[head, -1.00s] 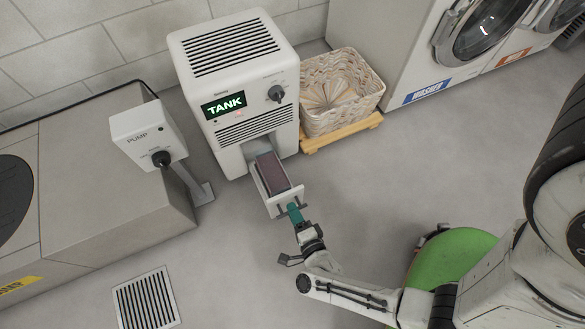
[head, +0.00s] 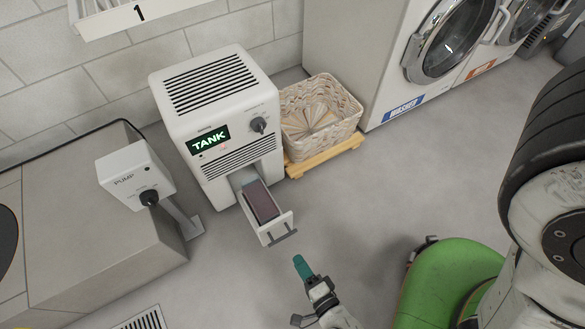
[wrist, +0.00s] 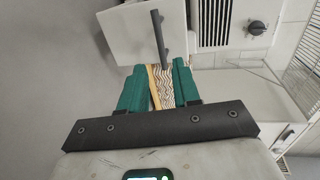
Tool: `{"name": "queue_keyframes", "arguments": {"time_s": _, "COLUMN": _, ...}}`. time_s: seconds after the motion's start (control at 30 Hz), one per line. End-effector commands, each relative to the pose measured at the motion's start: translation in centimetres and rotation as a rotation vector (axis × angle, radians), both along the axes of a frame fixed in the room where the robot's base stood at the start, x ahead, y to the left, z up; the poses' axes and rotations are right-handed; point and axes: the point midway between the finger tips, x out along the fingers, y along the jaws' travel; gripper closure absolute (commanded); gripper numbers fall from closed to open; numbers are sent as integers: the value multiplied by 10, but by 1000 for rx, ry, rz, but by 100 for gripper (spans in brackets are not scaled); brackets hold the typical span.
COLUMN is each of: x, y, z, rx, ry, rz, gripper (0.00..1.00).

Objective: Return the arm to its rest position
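My gripper (head: 303,268) has teal fingers and is just in front of the pulled-out drawer, apart from its handle. In the wrist view its two fingers (wrist: 160,88) stand apart with nothing held between them. The drawer (head: 262,212) sticks out of the white dehumidifier-like unit marked TANK (head: 215,110) and holds a dark reddish block or fill. Its dark bar handle (head: 283,237) also shows beyond the fingertips in the wrist view (wrist: 160,38). Part of my forearm is cut off at the bottom of the head view.
A grey box with a white PUMP switch (head: 137,175) stands left of the unit. A woven basket (head: 345,95) on a wooden base is right of it, before a washer (head: 440,45). A floor grate (head: 145,322) lies lower left.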

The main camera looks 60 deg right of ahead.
Motion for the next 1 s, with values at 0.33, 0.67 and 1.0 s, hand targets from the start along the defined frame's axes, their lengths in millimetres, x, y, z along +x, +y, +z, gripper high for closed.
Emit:
{"name": "queue_keyframes", "arguments": {"time_s": 0.33, "x": 4, "y": 1, "z": 1, "rx": 1, "ry": 2, "rz": 13, "gripper": 68}}
{"name": "queue_keyframes", "arguments": {"time_s": 0.67, "x": 96, "y": 37, "z": 26, "rx": -81, "ry": 126, "rz": 455, "gripper": 68}}
{"name": "queue_keyframes", "arguments": {"time_s": 1.0, "x": 142, "y": 62, "z": 65, "rx": -369, "ry": 386, "rz": 990, "gripper": 68}}
